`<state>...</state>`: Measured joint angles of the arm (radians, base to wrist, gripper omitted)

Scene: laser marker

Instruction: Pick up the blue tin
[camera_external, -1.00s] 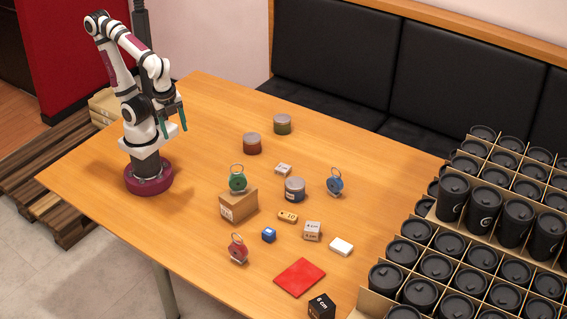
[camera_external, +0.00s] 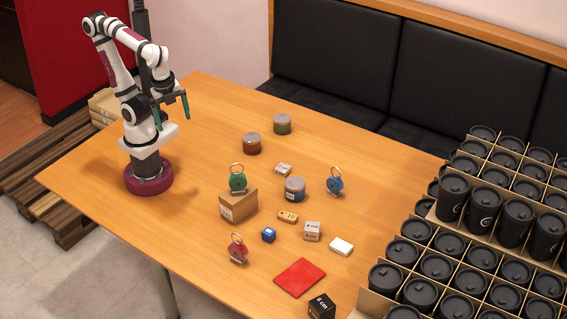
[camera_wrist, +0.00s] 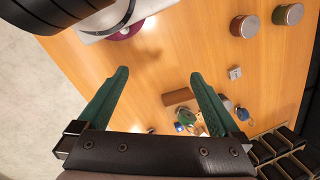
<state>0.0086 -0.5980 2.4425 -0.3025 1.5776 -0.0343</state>
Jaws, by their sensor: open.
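The blue tin (camera_external: 294,189) stands upright on the wooden table (camera_external: 100,180), with a grey lid and a blue band. It is right of the cardboard box. In the wrist view it seems partly hidden behind the right finger, and I cannot make it out clearly. My gripper (camera_external: 172,113) is open and empty, held above the table close to my base, well left of the tin. Its two green fingers show spread apart in the wrist view (camera_wrist: 158,80).
A red tin (camera_external: 252,144) and green tin (camera_external: 282,124) stand behind. Around the blue tin are a white block (camera_external: 283,169), blue key tag (camera_external: 335,182), cardboard box (camera_external: 238,204) bearing a green tag (camera_external: 237,181), and wooden block (camera_external: 288,216). Cup crates (camera_external: 440,215) fill the right.

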